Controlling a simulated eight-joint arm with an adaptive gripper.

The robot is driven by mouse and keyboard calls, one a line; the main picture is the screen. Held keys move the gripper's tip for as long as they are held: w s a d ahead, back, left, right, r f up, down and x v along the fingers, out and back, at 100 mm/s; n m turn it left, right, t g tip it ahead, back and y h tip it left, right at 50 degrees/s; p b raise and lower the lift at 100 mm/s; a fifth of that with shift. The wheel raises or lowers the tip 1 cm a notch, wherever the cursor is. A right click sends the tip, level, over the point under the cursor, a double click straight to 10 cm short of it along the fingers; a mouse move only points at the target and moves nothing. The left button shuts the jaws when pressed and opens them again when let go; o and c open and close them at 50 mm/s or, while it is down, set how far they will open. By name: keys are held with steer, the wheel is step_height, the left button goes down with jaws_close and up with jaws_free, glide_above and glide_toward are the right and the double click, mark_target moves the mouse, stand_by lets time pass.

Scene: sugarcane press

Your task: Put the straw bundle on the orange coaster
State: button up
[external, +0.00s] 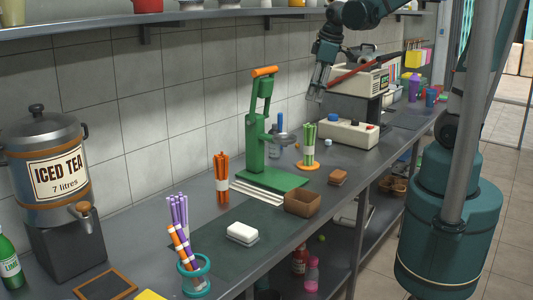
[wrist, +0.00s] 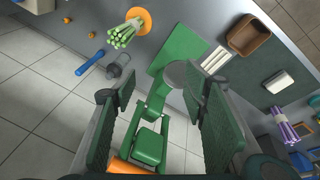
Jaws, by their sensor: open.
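A green straw bundle (external: 309,140) with a pale band stands upright on the orange coaster (external: 308,166), right of the green press. In the wrist view the green straw bundle (wrist: 122,36) and the orange coaster (wrist: 143,16) are at the top. An orange straw bundle (external: 221,172) stands left of the press. My gripper (external: 315,97) is open and empty, raised high behind the press, apart from every bundle. Its spread fingers (wrist: 160,90) frame the press.
The green press (external: 262,135) with an orange handle stands tall mid-counter. A white machine (external: 347,133) is right. An iced tea dispenser (external: 57,170) is left. A shelf (external: 150,22) runs above.

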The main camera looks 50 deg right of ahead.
steer(key=s+a+r+m+t, duration=0.2)
steer(key=s+a+m, duration=0.1)
steer(key=s, duration=0.3)
steer(key=s+a+r+m+t, duration=0.1)
steer(key=s+a+r+m, duration=0.1)
steer(key=s+a, duration=0.4)
steer(key=shift+s+a+m+t+y, duration=0.15)
steer(key=shift+s+m+t+y, duration=0.2)
steer(key=shift+s+m, duration=0.35)
